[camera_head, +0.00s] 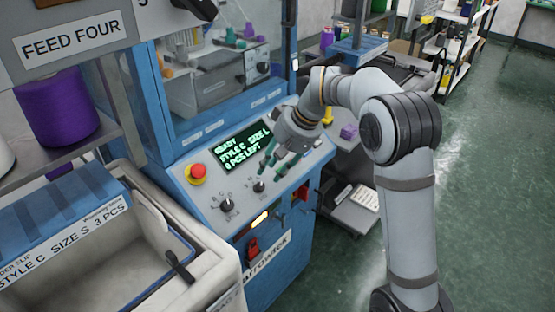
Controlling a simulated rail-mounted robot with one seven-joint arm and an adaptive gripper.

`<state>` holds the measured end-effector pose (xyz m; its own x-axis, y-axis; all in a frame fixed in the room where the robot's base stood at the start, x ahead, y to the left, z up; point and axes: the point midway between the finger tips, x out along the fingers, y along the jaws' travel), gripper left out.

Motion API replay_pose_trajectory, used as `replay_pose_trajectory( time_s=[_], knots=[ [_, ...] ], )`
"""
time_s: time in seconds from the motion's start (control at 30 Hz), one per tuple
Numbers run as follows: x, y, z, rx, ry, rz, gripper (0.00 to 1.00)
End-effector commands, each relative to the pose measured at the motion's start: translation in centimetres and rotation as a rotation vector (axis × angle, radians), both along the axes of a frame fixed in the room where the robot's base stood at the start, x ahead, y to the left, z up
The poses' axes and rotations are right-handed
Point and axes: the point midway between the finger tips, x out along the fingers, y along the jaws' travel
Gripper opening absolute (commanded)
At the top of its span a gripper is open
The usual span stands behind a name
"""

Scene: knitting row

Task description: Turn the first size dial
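The blue knitting machine's sloped panel (205,190) carries two visible dark dials, a left dial (227,205) and a right dial (258,186). Their small labels are too small to read, so I cannot tell which is the size dial. The display (243,147) above them reads READY, STYLE C, SIZE L, 0 PCS LEFT. My gripper (272,168), with green fingers, hangs over the panel just above and right of the right dial. Its fingers look apart, with nothing between them. Contact with the panel cannot be made out. The gripper hides the panel's right part.
A red emergency button (196,174) on a yellow base sits left of the dials. A pale bin (120,270) with an order slip (75,235) reading STYLE C SIZE S 3 PCS stands at lower left. A purple yarn cone (58,108) is behind it. Green floor at right is free.

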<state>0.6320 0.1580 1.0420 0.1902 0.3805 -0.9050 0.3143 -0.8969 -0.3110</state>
Motion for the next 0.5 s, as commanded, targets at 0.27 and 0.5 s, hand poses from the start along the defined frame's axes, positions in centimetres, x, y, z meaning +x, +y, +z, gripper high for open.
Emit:
replay_pose_trajectory(
  time_s=[0.27, 0.5],
  knots=[
    [-0.8, -1.4, 3.3, 0.0, 0.001, 0.0, 0.3],
    [-0.9, -1.5, 3.7, -0.001, 0.003, 0.001, 0.3]
  ],
)
